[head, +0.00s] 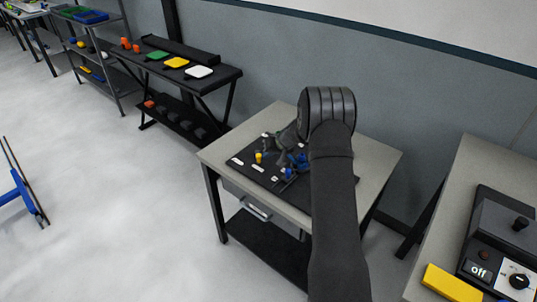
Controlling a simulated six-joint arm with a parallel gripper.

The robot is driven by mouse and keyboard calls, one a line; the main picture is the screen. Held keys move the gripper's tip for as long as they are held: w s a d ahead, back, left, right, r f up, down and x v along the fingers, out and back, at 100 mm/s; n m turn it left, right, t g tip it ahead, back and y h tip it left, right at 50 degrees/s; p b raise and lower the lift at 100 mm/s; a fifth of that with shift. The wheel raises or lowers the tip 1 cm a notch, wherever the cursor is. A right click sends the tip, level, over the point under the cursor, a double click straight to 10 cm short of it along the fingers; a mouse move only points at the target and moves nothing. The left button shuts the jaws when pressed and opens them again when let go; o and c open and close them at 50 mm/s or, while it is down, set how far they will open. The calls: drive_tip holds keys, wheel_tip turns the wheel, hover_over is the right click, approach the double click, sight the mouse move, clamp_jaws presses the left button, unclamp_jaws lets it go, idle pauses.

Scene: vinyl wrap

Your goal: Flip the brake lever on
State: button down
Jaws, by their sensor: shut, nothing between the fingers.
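A black board (238,170) lies on the grey-topped table (221,153) in the middle of the head view. It carries a small yellow piece (258,157), blue parts (299,160) and white labels. I cannot tell which small part is the brake lever, or how it is set. My dark arm reaches over the table from the front and bends down towards the board. My gripper (271,145) is small and dark against the board, shut and empty, near the yellow piece. I cannot tell whether it touches anything. My arm hides the right part of the board.
At the right, another table holds a dark device with an "off" sign (478,271), a dial (518,281) and a yellow block (451,284). A black bench (215,82) and a shelf rack (97,57) stand at the back left. The left floor is mostly clear.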

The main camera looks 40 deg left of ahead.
sight(259, 157)
drive_tip(key=s+m+t, duration=0.1)
drive_tip(key=s+a+m+t, duration=0.1)
drive_tip(key=m, duration=0.1)
drive_tip(key=shift+s+a+m, duration=0.2)
drive_tip(key=shift+s+m, duration=0.1)
drive_tip(key=shift+s, duration=0.05)
drive_tip(key=shift+s+a, duration=0.6)
drive_tip(key=shift+a, duration=0.05)
drive_tip(key=shift+s+a+m+t, duration=0.4)
drive_tip(key=shift+a+m+t, duration=0.15)
drive_tip(key=shift+m+t, duration=0.2)
drive_tip(key=shift+s+a, duration=0.35)
drive_tip(key=shift+a, duration=0.5)
drive_tip(key=shift+a+r, duration=0.1)
drive_tip(key=shift+a, duration=0.05)
drive_tip(key=d, duration=0.4)
drive_tip(key=shift+s, duration=0.3)
drive_tip(key=s+d+r, duration=0.4)
drive_tip(key=r, duration=0.3)
drive_tip(key=shift+s+r, duration=0.3)
drive_tip(key=shift+r, duration=0.05)
drive_tip(key=shift+d, duration=0.1)
